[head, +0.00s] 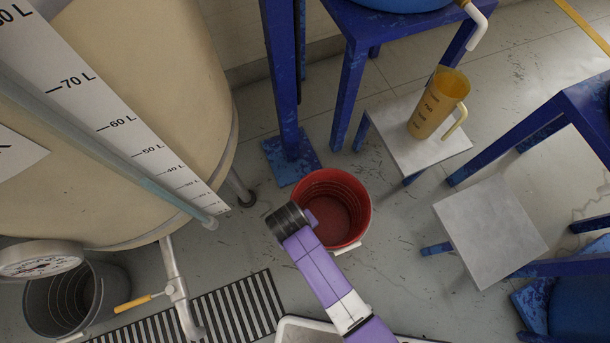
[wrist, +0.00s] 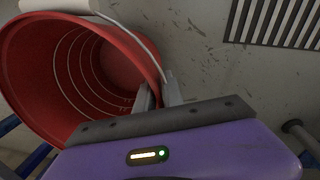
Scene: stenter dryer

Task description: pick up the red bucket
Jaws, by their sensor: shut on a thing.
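The red bucket (head: 345,200) is in the middle of the head view, open end up, with ring lines inside. In the wrist view the red bucket (wrist: 35,75) fills the left side, with a white handle grip and thin wire along its rim. My gripper (wrist: 160,92) is shut on the bucket's rim, one finger inside the wall and one outside. In the head view my gripper (head: 310,216) is at the bucket's left rim, its fingers mostly hidden by my wrist. I cannot tell whether the bucket touches the floor.
A large tank (head: 130,90) with a litre scale stands at left. A grey bucket (head: 115,290) sits below it, near a floor grate (head: 240,308). A yellow jug (head: 438,104) stands on a small stool (head: 400,150). Another stool (head: 490,230) and blue frames are at right.

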